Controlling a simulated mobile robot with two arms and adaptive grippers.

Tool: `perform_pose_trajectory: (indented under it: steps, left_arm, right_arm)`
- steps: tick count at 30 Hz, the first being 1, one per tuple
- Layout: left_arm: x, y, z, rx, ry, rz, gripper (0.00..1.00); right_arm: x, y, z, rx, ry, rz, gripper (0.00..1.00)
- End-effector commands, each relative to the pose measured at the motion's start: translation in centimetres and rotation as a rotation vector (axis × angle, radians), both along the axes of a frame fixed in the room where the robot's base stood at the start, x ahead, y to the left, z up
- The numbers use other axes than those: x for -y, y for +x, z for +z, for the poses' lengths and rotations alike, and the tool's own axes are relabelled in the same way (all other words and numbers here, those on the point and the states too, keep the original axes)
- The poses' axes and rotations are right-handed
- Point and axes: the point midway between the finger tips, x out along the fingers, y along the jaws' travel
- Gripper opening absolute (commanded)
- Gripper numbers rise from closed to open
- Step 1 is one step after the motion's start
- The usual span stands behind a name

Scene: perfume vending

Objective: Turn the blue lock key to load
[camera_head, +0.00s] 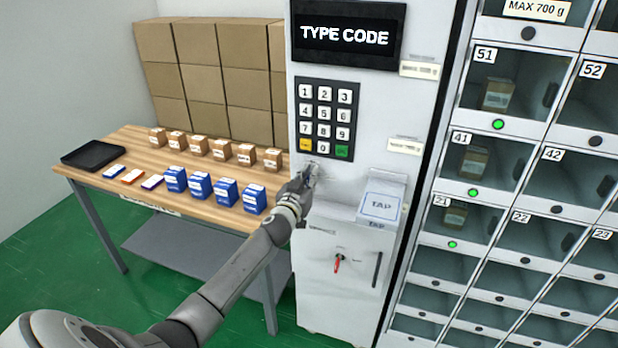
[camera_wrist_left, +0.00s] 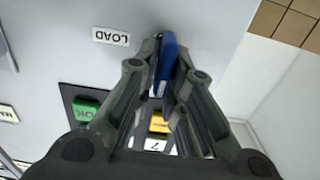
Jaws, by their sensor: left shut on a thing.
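The vending machine's white front panel (camera_head: 370,155) is in the middle of the head view. My left gripper (camera_head: 305,182) is at the panel, just below the keypad (camera_head: 323,118). In the left wrist view the left gripper's (camera_wrist_left: 171,46) fingers are shut on the blue lock key (camera_wrist_left: 166,64), whose blue head shows between them. A "LOAD" label (camera_wrist_left: 111,36) appears upside down beside the key. The key's lock is hidden by the fingers. In the head view my gripper mostly covers the key. My right gripper is not in view.
The display (camera_head: 347,36) reads "TYPE CODE". A TAP reader (camera_head: 382,206) juts out right of my gripper, and a red key (camera_head: 337,264) sits lower. A wooden table (camera_head: 130,190) with boxes stands left. Numbered lockers (camera_head: 510,205) stand right.

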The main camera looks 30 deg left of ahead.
Motion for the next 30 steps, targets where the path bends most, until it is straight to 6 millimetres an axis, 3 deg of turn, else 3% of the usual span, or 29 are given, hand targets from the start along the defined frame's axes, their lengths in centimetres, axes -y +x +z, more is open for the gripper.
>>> perform_pose_trajectory:
  steps: [11, 30]
  left_arm:
    - [0.3, 0.1, 0.0, -0.034, 0.144, 0.000, 0.00]
    - [1.1, 0.3, -0.5, -0.171, 0.722, -0.001, 0.00]
  right_arm:
    - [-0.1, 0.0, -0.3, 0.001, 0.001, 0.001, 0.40]
    - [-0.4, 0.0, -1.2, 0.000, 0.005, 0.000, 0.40]
